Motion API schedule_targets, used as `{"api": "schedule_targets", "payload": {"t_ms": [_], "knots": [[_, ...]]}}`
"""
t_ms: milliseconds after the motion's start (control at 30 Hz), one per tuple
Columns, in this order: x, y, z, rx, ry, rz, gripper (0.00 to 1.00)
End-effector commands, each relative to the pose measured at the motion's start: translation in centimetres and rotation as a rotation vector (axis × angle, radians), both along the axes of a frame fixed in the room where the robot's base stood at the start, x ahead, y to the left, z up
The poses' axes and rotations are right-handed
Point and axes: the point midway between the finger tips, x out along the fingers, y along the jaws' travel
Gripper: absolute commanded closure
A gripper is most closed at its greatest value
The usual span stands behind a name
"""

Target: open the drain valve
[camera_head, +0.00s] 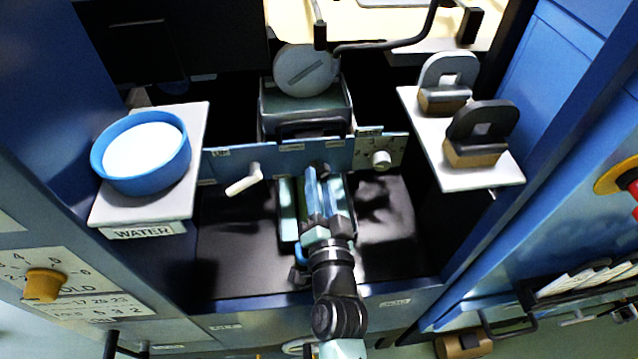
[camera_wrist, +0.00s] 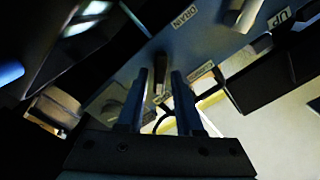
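My gripper (camera_head: 320,185) is over the dark machine bay, with its fingertips close to the blue panel (camera_head: 262,160). In the wrist view my gripper (camera_wrist: 160,78) has its fingers apart. A narrow dark brown handle (camera_wrist: 160,68) shows between the fingertips, with a gap on each side; I cannot tell its depth against them. A DRAIN label (camera_wrist: 186,17) is on the panel near this handle, and a second, unreadable label (camera_wrist: 200,72) is close by. In the head view the handle is mostly hidden by my gripper.
A pale lever (camera_head: 244,180) juts from the panel at left, and a white knob (camera_head: 381,159) is at right. A blue dish (camera_head: 142,182) stands on the WATER shelf (camera_head: 190,120). Two handled blocks (camera_head: 446,97) (camera_head: 476,152) stand on the right shelf (camera_head: 420,130).

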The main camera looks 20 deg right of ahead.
Motion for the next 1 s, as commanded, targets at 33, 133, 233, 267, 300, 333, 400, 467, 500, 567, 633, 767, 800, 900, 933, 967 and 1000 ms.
{"api": "schedule_targets", "payload": {"t_ms": [33, 133, 233, 267, 300, 333, 400, 467, 500, 567, 633, 767, 800, 900, 933, 967, 1000], "knots": [[0.0, 0.0, 0.0, -0.001, 0.0, 0.0, 0.54], [0.0, 0.0, 0.0, -0.002, 0.001, 0.0, 0.51], [0.0, 0.0, 0.0, -0.002, 0.001, 0.0, 0.51], [0.0, 0.0, 0.0, -0.002, 0.001, 0.001, 0.51], [0.0, 0.0, 0.0, -0.003, 0.001, 0.001, 0.51], [0.0, 0.0, 0.0, -0.003, 0.001, 0.001, 0.51], [-0.2, 0.1, -0.1, -0.003, 0.001, 0.001, 0.51], [-0.6, 0.2, -0.1, -0.002, 0.003, 0.001, 0.51], [-1.0, 0.4, -0.1, -0.002, 0.003, 0.001, 0.51], [-1.8, 0.6, -0.2, -0.001, 0.003, 0.001, 0.51], [-2.9, 0.9, -0.2, -0.002, 0.004, 0.002, 0.51], [-5.3, 1.6, -0.2, -0.003, 0.004, 0.002, 0.51], [-6.0, 1.9, -0.3, -0.002, 0.006, 0.002, 0.51], [-7.8, 2.3, -0.2, -0.003, 0.004, 0.002, 0.51], [-8.3, 2.5, -0.2, -0.003, 0.005, 0.001, 0.51], [-8.8, 2.6, -0.2, -0.003, 0.005, 0.003, 0.51], [-9.4, 2.8, -0.2, -0.002, 0.005, 0.001, 0.51]]}}
